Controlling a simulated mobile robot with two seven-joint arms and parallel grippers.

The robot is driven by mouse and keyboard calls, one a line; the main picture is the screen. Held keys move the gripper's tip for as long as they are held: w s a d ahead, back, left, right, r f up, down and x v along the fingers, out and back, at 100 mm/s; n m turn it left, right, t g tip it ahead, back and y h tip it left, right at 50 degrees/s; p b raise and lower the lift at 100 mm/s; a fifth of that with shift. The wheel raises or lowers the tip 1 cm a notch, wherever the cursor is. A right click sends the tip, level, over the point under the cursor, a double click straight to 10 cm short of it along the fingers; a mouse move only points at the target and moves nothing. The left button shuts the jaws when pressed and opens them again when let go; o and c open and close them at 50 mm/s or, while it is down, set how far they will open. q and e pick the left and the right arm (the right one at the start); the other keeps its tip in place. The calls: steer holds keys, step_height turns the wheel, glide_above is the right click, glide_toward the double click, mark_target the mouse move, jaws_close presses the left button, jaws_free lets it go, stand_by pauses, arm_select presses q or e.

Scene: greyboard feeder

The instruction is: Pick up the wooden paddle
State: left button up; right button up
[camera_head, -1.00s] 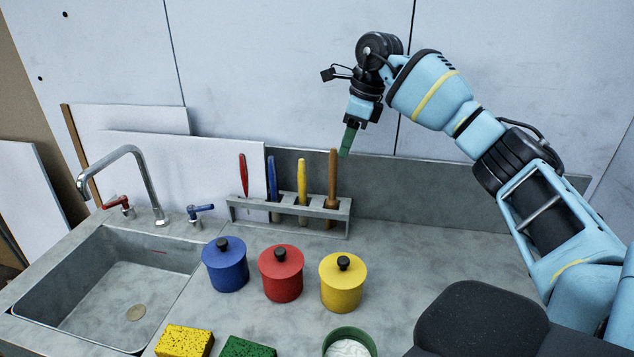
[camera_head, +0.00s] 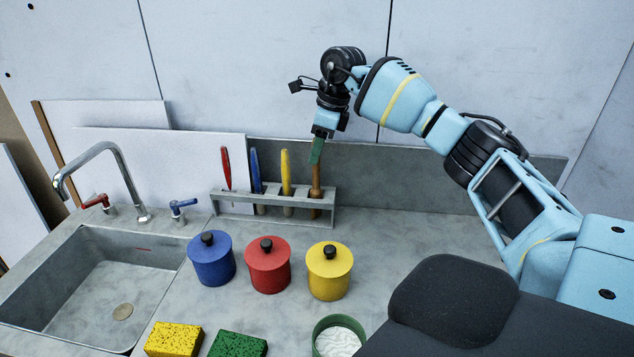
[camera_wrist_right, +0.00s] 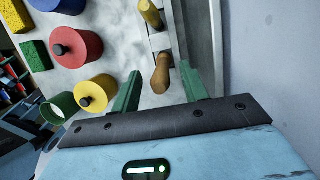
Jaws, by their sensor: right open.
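The wooden paddle stands upright in the rightmost slot of the grey rack (camera_head: 245,195), with its brown handle (camera_head: 316,183) up. My right gripper (camera_head: 316,152) is at the top of the handle, its green fingers pointing down and hiding part of it. In the right wrist view, the handle (camera_wrist_right: 160,75) appears between the tips of the open fingers (camera_wrist_right: 160,88), with gaps at both sides. My left gripper is out of view.
Red (camera_head: 226,168), blue (camera_head: 256,171) and yellow (camera_head: 286,172) handled tools stand in the same rack, left of the paddle. Blue (camera_head: 212,263), red (camera_head: 268,270) and yellow (camera_head: 330,275) lidded pots stand in front. A wall is close behind. The counter right of the rack is clear.

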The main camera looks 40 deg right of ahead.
mark_target(316, 181)
steer(key=shift+x, duration=1.3)
steer(key=shift+w, duration=0.1)
steer(key=shift+c, duration=0.4)
jaws_close()
steer(key=shift+r, duration=0.1)
